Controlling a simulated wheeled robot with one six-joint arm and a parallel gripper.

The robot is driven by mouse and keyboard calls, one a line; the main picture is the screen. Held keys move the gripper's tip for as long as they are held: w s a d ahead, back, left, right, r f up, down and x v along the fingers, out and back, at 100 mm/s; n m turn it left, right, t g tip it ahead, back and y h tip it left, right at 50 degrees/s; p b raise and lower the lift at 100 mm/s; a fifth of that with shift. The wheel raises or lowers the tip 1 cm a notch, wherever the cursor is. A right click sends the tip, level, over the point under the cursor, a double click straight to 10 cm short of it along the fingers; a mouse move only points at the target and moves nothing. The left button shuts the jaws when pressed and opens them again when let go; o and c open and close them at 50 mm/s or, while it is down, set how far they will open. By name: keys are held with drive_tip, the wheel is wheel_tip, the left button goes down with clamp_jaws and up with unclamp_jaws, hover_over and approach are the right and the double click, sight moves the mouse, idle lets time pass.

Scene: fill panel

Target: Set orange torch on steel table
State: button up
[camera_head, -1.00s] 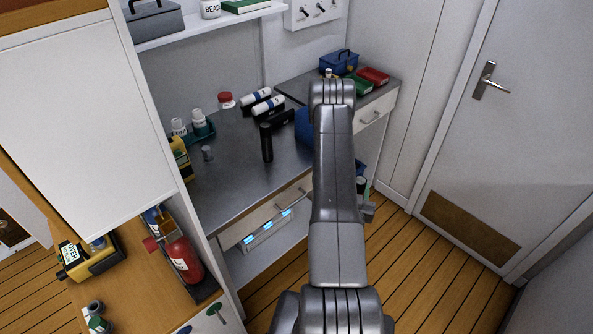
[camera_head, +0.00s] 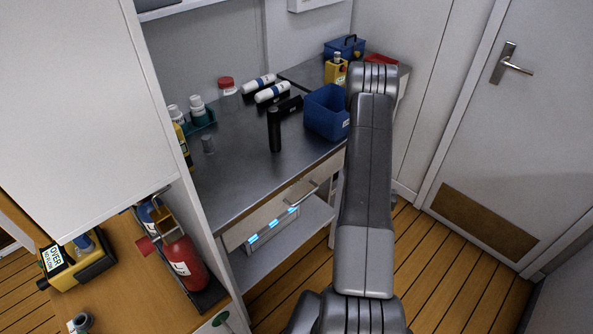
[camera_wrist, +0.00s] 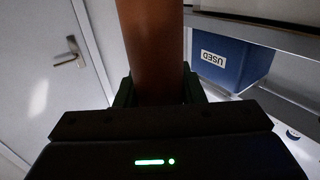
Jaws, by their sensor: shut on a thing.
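The orange torch (camera_wrist: 152,45) shows as a dark orange-brown cylinder in the wrist view, running up out of the frame. My gripper (camera_wrist: 160,90) is shut on it, with a dark green finger on each side. The head view hides both the gripper and the torch behind my arm. The steel table (camera_head: 235,178) is a grey metal top along the back wall, left of my arm in the head view. A bare stretch of it lies along its front left.
A blue bin labelled USED (camera_wrist: 232,62) shows in the wrist view. A tall white cabinet (camera_head: 85,110) rises at left; a door (camera_head: 500,140) is at right.

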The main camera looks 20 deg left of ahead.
drive_tip(key=w+a+r+n+g+y+b, duration=0.1)
drive_tip(key=w+a+r+n+y+b, duration=0.2)
drive_tip(key=a, duration=0.5)
drive_tip(key=s+a+r+n+g+y+b, duration=0.3)
drive_tip(key=s+a+r+n+g+y, duration=0.15)
drive_tip(key=a+r, duration=0.45)
drive_tip(key=s+a+r+n+g+y+b, duration=0.2)
drive_tip(key=s+a+r+n+g+y, duration=0.3)
drive_tip(key=a+r, duration=0.35)
wheel_tip(320, 180, down, 10)
drive_tip(key=w, duration=0.1)
drive_tip(key=shift+a+m+y+b, duration=0.35)
drive_tip(key=shift+m+y+b, duration=0.05)
drive_tip(key=shift+m+y, duration=0.05)
drive_tip(key=shift+g, duration=0.25)
drive_tip(key=shift+f, duration=0.15)
drive_tip(key=o, duration=1.2)
